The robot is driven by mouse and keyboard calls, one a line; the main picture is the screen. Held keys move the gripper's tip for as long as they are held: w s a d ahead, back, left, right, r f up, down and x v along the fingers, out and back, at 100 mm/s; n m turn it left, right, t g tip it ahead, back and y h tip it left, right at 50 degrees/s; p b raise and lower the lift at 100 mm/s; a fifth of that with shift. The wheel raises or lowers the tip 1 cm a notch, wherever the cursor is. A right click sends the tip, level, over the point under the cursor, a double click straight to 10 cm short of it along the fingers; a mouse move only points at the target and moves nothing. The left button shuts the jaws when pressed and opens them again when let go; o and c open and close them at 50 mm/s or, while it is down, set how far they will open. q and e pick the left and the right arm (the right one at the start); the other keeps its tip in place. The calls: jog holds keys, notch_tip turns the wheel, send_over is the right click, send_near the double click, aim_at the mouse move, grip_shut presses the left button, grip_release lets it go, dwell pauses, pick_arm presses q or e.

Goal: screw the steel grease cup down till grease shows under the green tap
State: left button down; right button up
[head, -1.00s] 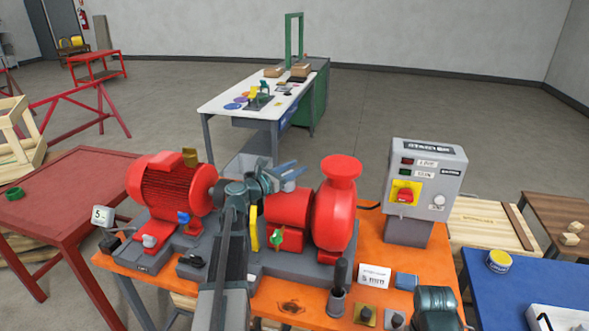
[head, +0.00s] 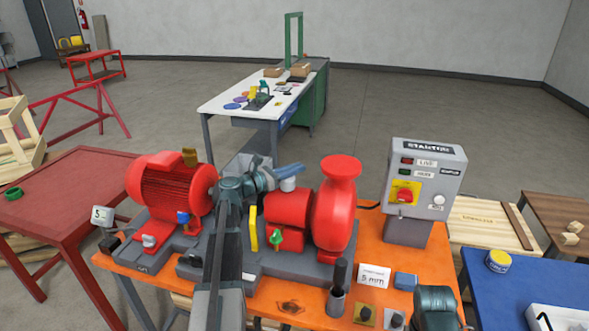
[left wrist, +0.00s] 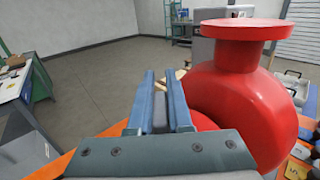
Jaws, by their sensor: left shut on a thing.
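The steel grease cup (head: 288,185) is a small grey cylinder on top of the red pump bearing housing (head: 288,208). My left gripper (head: 290,171) is shut on it from the left, and the fingers cover its upper part. In the left wrist view the two blue-grey fingers (left wrist: 163,103) stand close together with a grey piece between them. The green tap (head: 276,238) is on the front of the red housing, below the cup. I cannot make out any grease under it. My right gripper's fingers do not show.
The red pump casing (head: 335,220) with its flanged top stands just right of the cup. A red motor (head: 170,195) is at left, and a yellow lever (head: 254,230) is beside the green tap. A grey switch box (head: 428,175) stands at the right of the orange bench (head: 375,255).

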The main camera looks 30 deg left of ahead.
pick_arm(q)
jog(key=m+g+h, duration=0.2)
jog(key=h, duration=0.1)
jog(key=m+g+h, duration=0.2)
jog(key=shift+s+d, duration=0.15)
jog(key=shift+d, duration=0.1)
jog(key=shift+s+d+m+g+h, duration=0.15)
jog(key=shift+s+m+g+h, duration=0.05)
jog(key=shift+m+g+h, duration=0.55)
jog(key=shift+s+d+m+g+h, duration=0.2)
jog(key=shift+m+g+h, duration=0.4)
jog(key=shift+g, duration=0.25)
jog(key=shift+s, duration=0.1)
jog(key=c, duration=0.8)
grip_release()
jog(key=shift+c, duration=0.2)
jog(key=shift+r, duration=0.1)
